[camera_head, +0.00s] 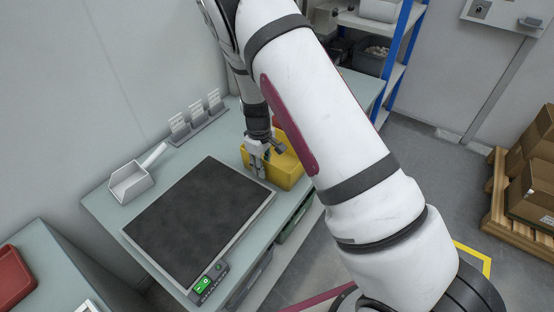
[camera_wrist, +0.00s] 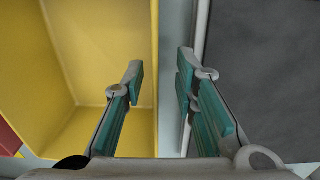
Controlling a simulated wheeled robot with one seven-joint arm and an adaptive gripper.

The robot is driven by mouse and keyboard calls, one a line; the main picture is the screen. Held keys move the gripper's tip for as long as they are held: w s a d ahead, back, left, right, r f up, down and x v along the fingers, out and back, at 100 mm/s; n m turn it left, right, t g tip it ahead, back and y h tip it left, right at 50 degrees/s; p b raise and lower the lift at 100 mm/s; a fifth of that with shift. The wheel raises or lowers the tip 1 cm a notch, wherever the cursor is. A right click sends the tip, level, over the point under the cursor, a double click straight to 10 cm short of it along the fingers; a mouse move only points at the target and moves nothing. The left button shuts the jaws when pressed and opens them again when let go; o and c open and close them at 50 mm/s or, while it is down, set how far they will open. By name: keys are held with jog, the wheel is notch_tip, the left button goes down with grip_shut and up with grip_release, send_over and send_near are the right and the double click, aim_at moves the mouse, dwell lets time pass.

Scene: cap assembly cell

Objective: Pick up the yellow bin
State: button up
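The yellow bin (camera_head: 288,172) stands on the grey-green table, partly hidden behind my arm in the head view. In the wrist view the yellow bin (camera_wrist: 98,50) fills the left side and its visible inside looks empty. My gripper (camera_head: 259,166) points down at the bin's side nearest the dark plate. In the wrist view my gripper (camera_wrist: 160,85) is open, with one teal-padded finger over the bin's inside and the other outside its wall. The wall's edge lies between the fingers. I see a gap on both sides, and no grip on it.
A dark flat plate with a green-lit display (camera_head: 203,285) lies left of the bin. A white scoop (camera_head: 130,183) and a card stand (camera_head: 198,122) are behind it. A red object (camera_wrist: 8,140) sits beside the bin. Shelving (camera_head: 398,70) stands at the back.

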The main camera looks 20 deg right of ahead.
jog(key=f, duration=0.4)
jog(key=shift+w+d+f, duration=0.15)
jog(key=shift+d, duration=0.05)
grip_shut()
